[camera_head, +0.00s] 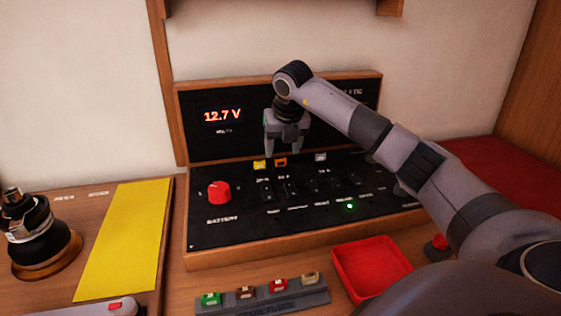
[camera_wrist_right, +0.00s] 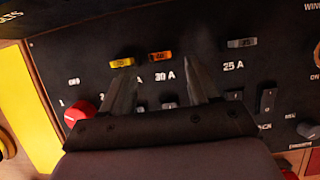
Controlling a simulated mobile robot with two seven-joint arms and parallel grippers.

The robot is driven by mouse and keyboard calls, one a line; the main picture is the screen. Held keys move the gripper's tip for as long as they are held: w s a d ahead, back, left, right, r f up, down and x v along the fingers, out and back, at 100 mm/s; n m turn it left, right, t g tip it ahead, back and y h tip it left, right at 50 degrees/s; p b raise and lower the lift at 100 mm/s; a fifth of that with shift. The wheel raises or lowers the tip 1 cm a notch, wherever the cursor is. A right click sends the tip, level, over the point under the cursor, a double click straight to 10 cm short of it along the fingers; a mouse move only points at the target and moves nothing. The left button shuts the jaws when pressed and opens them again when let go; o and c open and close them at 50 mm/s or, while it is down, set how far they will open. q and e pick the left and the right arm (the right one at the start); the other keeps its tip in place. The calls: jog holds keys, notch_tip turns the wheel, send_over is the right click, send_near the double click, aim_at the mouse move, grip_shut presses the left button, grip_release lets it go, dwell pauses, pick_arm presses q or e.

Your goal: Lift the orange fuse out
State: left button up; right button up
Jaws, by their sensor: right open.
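The orange fuse (camera_head: 281,162) sits in the black panel (camera_head: 225,225), between a yellow fuse (camera_head: 260,164) and a whitish fuse (camera_head: 321,157). It also shows in the right wrist view (camera_wrist_right: 160,57), above the "30 A" label. My right gripper (camera_head: 283,150) points down over the panel, just above the orange fuse in the head view. It is open and empty. In the right wrist view, its two fingers (camera_wrist_right: 158,68) stand apart on either side of the orange fuse, with nothing between them touching. My left gripper is not in view.
A red battery knob (camera_head: 219,192) and several switches stand on the panel. An upright board behind reads 12.7 V (camera_head: 222,116). In front are a grey rack (camera_head: 262,304) of coloured fuses and an empty red tray (camera_head: 371,268). A dark round fitting (camera_head: 42,240) stands at far left.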

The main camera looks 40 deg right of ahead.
aim_at(281, 158)
jog(key=x, duration=0.4)
jog(key=shift+d, duration=0.15)
jog(key=c, duration=1.1)
jog(key=shift+w+r, duration=0.1)
jog(key=shift+r, duration=0.1)
notch_tip(281, 158, up, 20)
jog(key=shift+f+p, duration=0.15)
jog(key=shift+p, duration=0.9)
